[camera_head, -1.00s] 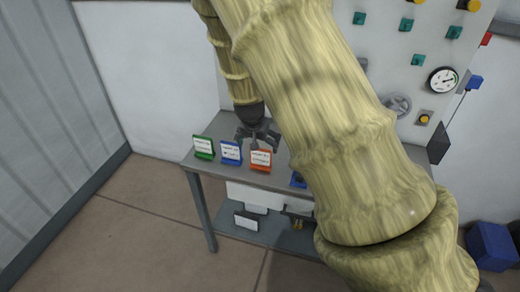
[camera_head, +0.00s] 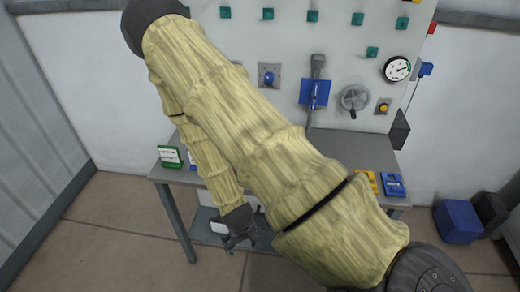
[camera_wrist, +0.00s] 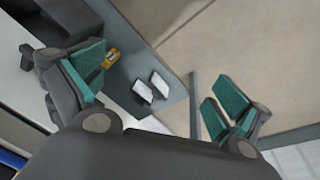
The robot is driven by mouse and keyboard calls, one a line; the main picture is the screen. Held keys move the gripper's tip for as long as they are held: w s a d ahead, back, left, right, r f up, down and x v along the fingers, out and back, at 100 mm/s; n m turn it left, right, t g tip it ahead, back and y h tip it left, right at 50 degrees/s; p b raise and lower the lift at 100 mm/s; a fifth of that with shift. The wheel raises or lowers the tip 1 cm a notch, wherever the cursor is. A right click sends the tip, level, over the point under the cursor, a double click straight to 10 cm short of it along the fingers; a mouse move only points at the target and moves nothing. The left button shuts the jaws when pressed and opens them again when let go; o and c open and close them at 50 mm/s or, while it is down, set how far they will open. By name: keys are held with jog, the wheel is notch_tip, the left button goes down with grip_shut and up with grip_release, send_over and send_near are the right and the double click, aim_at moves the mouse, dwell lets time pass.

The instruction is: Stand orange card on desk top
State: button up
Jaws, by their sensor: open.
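The desk top (camera_head: 355,150) is the grey upper surface of the workbench. The orange card does not show in either view now; my arm covers the part of the desk top where it stood earlier. A green card (camera_head: 169,157) stands at the left end, with a sliver of a blue card (camera_head: 191,160) beside it. My gripper (camera_head: 238,240) hangs low in front of the desk, near the lower shelf. In the wrist view its teal-padded fingers (camera_wrist: 156,82) are wide apart with nothing held between them.
In the wrist view, two white-faced blocks (camera_wrist: 151,87) and a yellow item (camera_wrist: 112,58) lie on the grey lower shelf. Yellow (camera_head: 366,182) and blue (camera_head: 392,185) items lie at the desk's right. A panel with a wheel (camera_head: 355,98) rises behind. A blue bin (camera_head: 458,221) stands right.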

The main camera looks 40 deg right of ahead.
jog(key=s+a+f+n, duration=0.1)
jog(key=s+a+f, duration=0.1)
jog(key=s, duration=0.3)
jog(key=s+a+f+n+y, duration=0.1)
jog(key=s+a, duration=0.2)
jog(key=s, duration=0.2)
jog(key=s+a+f+n+g+y, duration=0.1)
jog(key=s+a+f, duration=0.1)
jog(key=s, duration=0.4)
jog(key=shift+a+f, duration=0.35)
jog(key=shift+a, duration=0.1)
